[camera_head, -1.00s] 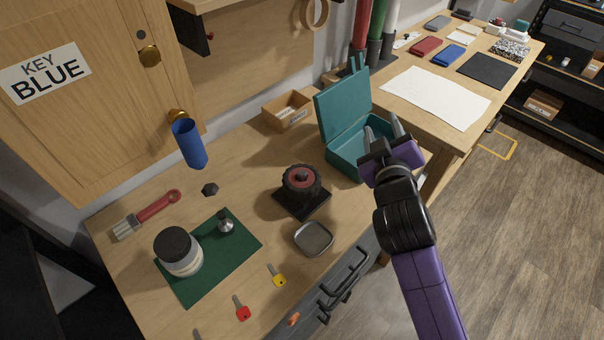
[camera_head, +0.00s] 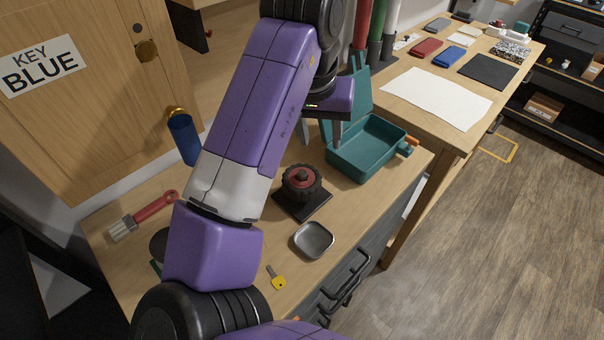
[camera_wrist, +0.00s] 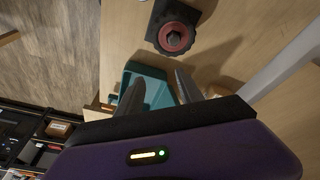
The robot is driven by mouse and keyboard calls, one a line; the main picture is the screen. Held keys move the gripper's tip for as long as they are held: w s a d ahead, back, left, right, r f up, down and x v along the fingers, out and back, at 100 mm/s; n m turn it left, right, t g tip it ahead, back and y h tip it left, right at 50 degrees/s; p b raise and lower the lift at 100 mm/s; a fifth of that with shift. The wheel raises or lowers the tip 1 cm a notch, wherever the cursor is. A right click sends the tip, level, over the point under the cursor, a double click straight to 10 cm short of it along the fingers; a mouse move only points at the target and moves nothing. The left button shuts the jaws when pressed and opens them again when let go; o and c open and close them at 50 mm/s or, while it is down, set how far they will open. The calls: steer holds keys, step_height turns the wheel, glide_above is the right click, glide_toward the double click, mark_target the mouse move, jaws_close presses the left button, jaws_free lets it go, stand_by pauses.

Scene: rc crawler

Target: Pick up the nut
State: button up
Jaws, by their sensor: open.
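A dark hex nut (camera_head: 303,174) sits at the centre of the red hub of a black wheel (camera_head: 291,191) on a square black base. It also shows in the wrist view (camera_wrist: 173,38), at the top. A small loose dark piece, seen earlier near the blue cup, is hidden behind my arm now, and I cannot tell whether it is a nut. My gripper (camera_head: 322,136) is open and empty, above the back of the table by the teal box. In the wrist view its fingers (camera_wrist: 158,84) point towards the box, apart from the wheel.
The open teal box (camera_head: 378,166) stands right of the wheel. A metal dish (camera_head: 313,239) and yellow key (camera_head: 278,283) lie in front. A blue cup (camera_head: 183,138) and red-handled brush (camera_head: 150,211) are left. My arm covers most of the green mat.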

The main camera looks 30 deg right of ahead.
mark_target(302, 172)
steer(key=a, duration=0.1)
steer(key=a+y, duration=0.1)
steer(key=a, duration=0.1)
steer(key=shift+s+a+r+g+y, duration=0.3)
steer(key=shift+s+a+r, duration=0.05)
steer(key=shift+a+r, duration=0.05)
steer(key=f, duration=0.7)
steer(key=shift+w+f, duration=0.3)
steer(key=shift+w, duration=0.05)
jaws_close()
